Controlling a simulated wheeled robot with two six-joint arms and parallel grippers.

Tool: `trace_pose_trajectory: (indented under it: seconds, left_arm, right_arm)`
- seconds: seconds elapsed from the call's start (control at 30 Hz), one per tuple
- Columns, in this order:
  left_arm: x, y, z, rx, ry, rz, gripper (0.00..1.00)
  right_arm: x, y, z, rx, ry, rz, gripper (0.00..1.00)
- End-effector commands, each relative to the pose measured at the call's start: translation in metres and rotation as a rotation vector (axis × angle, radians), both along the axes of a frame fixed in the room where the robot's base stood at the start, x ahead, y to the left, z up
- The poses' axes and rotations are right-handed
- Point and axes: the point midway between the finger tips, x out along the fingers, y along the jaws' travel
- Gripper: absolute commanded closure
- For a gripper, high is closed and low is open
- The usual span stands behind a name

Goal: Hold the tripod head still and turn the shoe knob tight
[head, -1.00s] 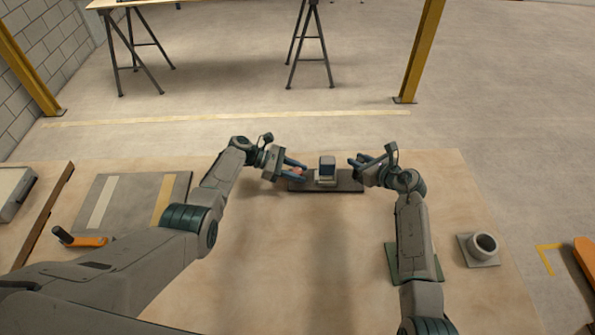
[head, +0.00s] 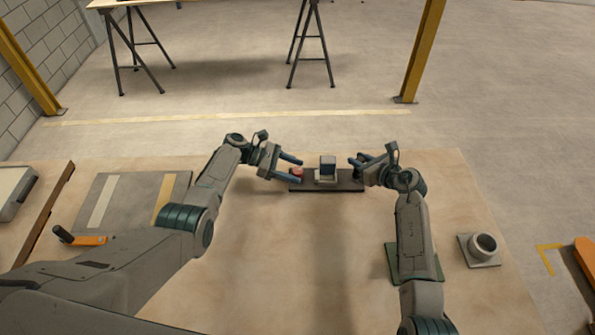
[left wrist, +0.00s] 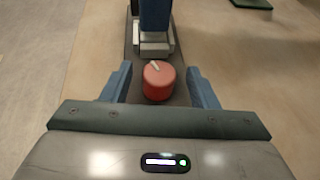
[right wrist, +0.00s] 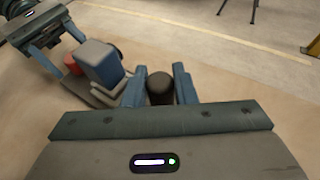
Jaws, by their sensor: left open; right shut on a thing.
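The tripod head (head: 327,168) is a blue-grey block on a pale base, standing upright on a dark plate (head: 345,187). The red shoe knob (head: 297,172) is at its left side; in the left wrist view the knob (left wrist: 159,84) shows a white mark on top. My left gripper (head: 300,173) is open, with one finger on each side of the knob and gaps between. My right gripper (head: 355,165) is shut on a dark round handle (right wrist: 160,88) at the right side of the head. In the head view that handle is mostly hidden by the fingers.
The worktop around the dark plate is mostly clear. A grey mat with stripes (head: 130,200) and an orange-and-black tool (head: 85,240) lie at the left. A round pale fitting on a plate (head: 481,246) stands at the right. A green plate (head: 393,265) lies partly under my right arm.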

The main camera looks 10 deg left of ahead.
Motion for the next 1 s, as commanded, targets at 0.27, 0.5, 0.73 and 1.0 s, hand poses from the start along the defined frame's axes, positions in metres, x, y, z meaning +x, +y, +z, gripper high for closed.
trace_pose_trajectory:
  seconds: [0.27,0.5,0.73,1.0]
  left_arm:
    - [-0.001,0.057,0.022,0.003,0.001,0.0,0.46]
    - [-0.002,0.089,0.036,0.001,0.001,-0.001,0.46]
    - [-0.002,0.095,0.039,0.001,0.003,-0.002,0.46]
    - [-0.002,0.094,0.036,0.015,-0.001,0.005,0.46]
  right_arm:
    - [0.0,0.0,0.0,0.0,0.0,0.0,1.0]
    - [0.0,0.0,0.0,0.0,0.0,0.0,1.0]
    - [0.0,0.0,0.0,0.0,0.001,0.001,1.0]
    - [0.0,0.0,0.0,0.0,0.001,0.001,1.0]
